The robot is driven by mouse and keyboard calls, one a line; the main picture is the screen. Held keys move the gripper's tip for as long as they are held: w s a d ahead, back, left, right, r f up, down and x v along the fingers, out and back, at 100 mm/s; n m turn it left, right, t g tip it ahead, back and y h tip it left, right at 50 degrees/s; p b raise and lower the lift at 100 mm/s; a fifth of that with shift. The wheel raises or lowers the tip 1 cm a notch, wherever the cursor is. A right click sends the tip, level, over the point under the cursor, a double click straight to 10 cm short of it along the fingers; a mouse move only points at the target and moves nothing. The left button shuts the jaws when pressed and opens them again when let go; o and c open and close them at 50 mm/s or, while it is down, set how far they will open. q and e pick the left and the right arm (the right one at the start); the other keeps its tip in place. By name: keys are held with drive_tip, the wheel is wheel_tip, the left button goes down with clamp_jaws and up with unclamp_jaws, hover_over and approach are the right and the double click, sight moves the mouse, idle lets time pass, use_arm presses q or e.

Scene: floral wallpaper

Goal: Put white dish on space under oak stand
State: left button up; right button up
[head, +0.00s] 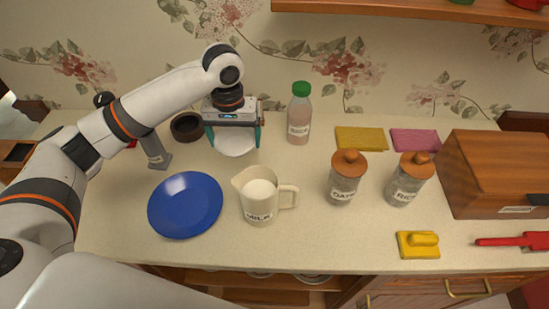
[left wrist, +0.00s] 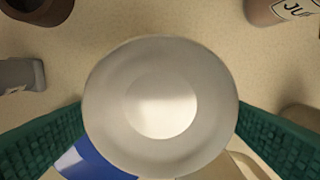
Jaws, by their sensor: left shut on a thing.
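The white dish (head: 236,145) is round and shallow, held a little above or at the counter near the back; I cannot tell which. My left gripper (head: 234,137) is shut on it, with teal fingers at its two sides. In the left wrist view the white dish (left wrist: 160,105) fills the middle between the fingers. I cannot tell for sure which thing is the oak stand; an open wooden shelf (head: 215,281) shows below the counter's front edge, partly hidden, with pale dishes in it. My right gripper is not in view.
A blue plate (head: 185,205), a milk jug (head: 258,197), a dark bowl (head: 186,127) and a juice bottle (head: 299,115) surround the gripper. Two lidded jars (head: 343,180), a yellow sponge holder (head: 418,245) and a wooden box (head: 500,175) stand right. The front middle counter is clear.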

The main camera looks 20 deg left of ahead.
sight(231, 147)
use_arm(q)
wheel_tip(231, 147, down, 3)
drive_tip(key=shift+s+a+r, duration=0.1)
drive_tip(key=f, duration=0.2)
drive_tip(key=shift+s+a+f, duration=0.25)
drive_tip(key=shift+s+f, duration=0.05)
drive_tip(key=shift+s, duration=0.1)
drive_tip(key=f, duration=0.3)
drive_tip(key=shift+w+d+f+p, duration=0.15)
drive_tip(key=shift+w+f+p, duration=0.05)
drive_tip(key=shift+f+p, duration=0.2)
drive_tip(key=shift+f, duration=0.15)
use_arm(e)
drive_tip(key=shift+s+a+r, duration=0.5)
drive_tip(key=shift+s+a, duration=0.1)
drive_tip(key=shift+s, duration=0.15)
use_arm(q)
drive_tip(key=shift+f, duration=0.15)
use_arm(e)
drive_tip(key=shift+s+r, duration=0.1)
use_arm(q)
drive_tip(key=o, duration=0.7)
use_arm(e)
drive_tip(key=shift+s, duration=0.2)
